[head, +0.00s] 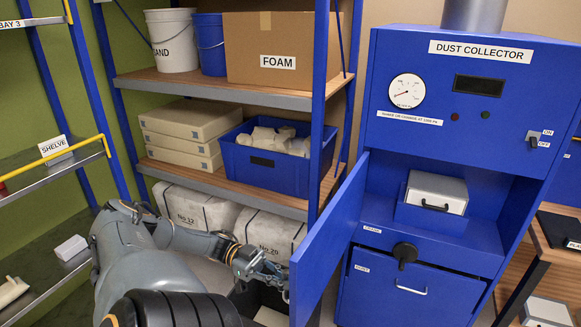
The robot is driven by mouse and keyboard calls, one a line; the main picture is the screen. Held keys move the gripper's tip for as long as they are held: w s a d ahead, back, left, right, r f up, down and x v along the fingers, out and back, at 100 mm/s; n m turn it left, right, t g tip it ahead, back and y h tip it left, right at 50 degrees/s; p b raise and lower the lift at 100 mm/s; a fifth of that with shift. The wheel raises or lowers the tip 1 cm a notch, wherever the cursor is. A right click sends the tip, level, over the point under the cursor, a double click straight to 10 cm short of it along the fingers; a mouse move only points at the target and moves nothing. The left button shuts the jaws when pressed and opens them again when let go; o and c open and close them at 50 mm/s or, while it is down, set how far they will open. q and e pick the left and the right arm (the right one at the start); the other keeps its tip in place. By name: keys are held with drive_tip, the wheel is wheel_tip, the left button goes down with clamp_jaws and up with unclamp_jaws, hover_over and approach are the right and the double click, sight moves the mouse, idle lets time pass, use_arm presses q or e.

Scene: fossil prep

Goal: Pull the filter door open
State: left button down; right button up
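The blue filter door (328,245) of the dust collector (470,95) stands swung wide open, its free edge toward me and to the left. Behind it the compartment is exposed, with a grey-white filter box (436,192) with a dark handle inside. My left gripper (275,278) is just left of the door's free edge, close to its outer side. Its fingertips are small and partly hidden by the door, so I cannot tell whether they touch it or are open. My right gripper is not in view.
A rack (225,180) with a blue crate (270,150), boxes and buckets stands behind my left arm. White sacks (268,235) lie low behind the gripper. A black knob (404,252) and a lower drawer (408,290) are below the compartment. A table edge (545,240) is at right.

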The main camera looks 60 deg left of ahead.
use_arm(q)
drive_tip(key=shift+f, duration=0.1)
drive_tip(key=c, duration=1.4)
unclamp_jaws()
drive_tip(key=shift+c, duration=0.2)
drive_tip(key=v, duration=0.7)
drive_tip(key=shift+s+a, duration=0.2)
